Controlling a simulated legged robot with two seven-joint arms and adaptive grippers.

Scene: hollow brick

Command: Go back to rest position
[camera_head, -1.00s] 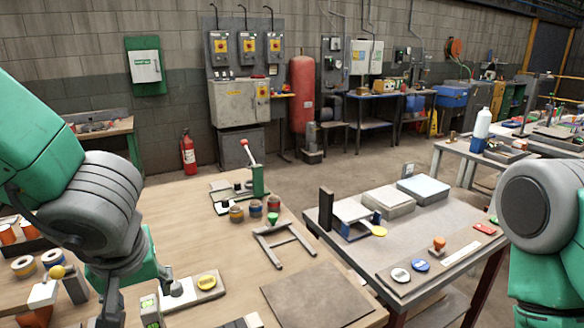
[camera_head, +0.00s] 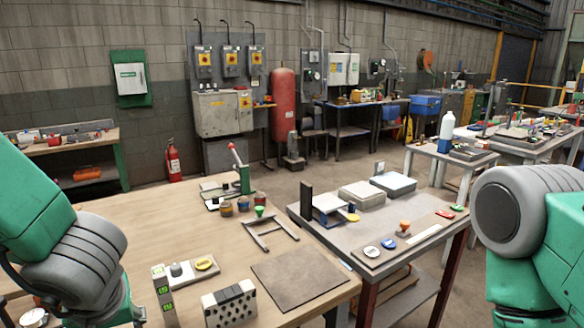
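My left arm comes in at the left edge, with green links and a grey ribbed joint. Its gripper is below or outside the picture; only small grey parts show at the bottom edge. My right arm stands at the right edge, and its gripper is out of view. A grey block with dark holes, likely the hollow brick (camera_head: 229,303), lies on the wooden table (camera_head: 200,235) at the bottom, apart from my visible arm parts. A flat brown square plate (camera_head: 300,276) lies to the right of it.
A device with green displays (camera_head: 165,296) and a small panel with a yellow button (camera_head: 205,264) stand left of the brick. A metal frame (camera_head: 270,233) lies farther back. A grey side table (camera_head: 400,225) holds boxes and coloured buttons. Open floor lies behind the tables.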

